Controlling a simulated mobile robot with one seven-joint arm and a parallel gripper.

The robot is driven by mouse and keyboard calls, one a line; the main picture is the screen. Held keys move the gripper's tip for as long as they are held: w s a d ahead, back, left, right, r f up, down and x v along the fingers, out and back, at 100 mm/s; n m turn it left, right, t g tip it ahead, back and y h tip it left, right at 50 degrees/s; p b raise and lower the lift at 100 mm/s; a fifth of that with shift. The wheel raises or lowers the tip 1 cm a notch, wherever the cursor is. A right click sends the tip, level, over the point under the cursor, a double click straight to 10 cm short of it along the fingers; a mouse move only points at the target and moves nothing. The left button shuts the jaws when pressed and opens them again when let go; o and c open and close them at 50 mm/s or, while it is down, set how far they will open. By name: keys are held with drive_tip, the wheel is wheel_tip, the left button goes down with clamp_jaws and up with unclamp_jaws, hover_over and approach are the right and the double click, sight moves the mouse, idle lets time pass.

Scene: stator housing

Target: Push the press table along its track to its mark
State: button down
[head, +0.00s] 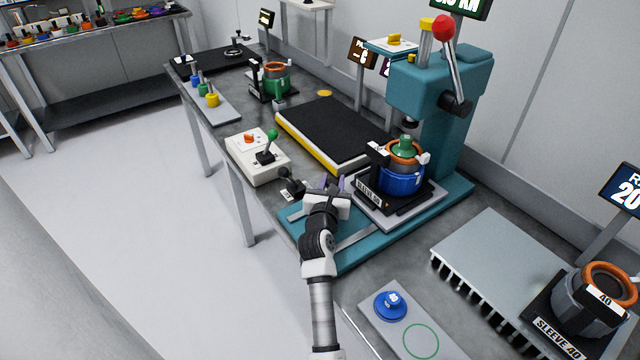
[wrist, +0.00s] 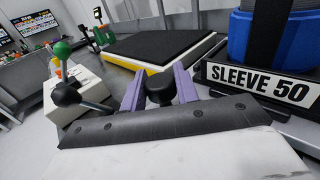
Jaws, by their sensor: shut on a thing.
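The press table (head: 412,217) is a flat grey plate on the teal press base (head: 343,262). It carries a blue sleeve (head: 402,181) in a black holder labelled SLEEVE 50, with an orange ring and a green plug on top. Pale track strips (head: 355,240) show on the base in front of the table. My gripper (head: 332,184) is at the table's left side. In the wrist view its purple fingers (wrist: 157,92) are shut on a black knob (wrist: 160,88). The knob's joint to the table is hidden. I cannot make out the mark.
The teal press (head: 440,95) with a red-knobbed lever rises behind the table. A black ball lever (head: 291,185) stands close left of my gripper, beside a white control box (head: 257,157). A black-topped pad (head: 335,130) lies behind. A grey finned block (head: 500,260) stands at right.

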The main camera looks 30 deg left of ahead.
drive_tip(key=shift+w+r, duration=0.15)
drive_tip(key=shift+r, duration=0.05)
drive_tip(key=c, duration=1.4)
unclamp_jaws()
drive_tip(key=o, duration=0.3)
drive_tip(key=shift+w+f, duration=0.15)
drive_tip(key=shift+d, duration=0.1)
drive_tip(key=b+v, duration=0.2)
drive_tip(key=v, duration=1.2)
drive_tip(key=shift+b, duration=0.4)
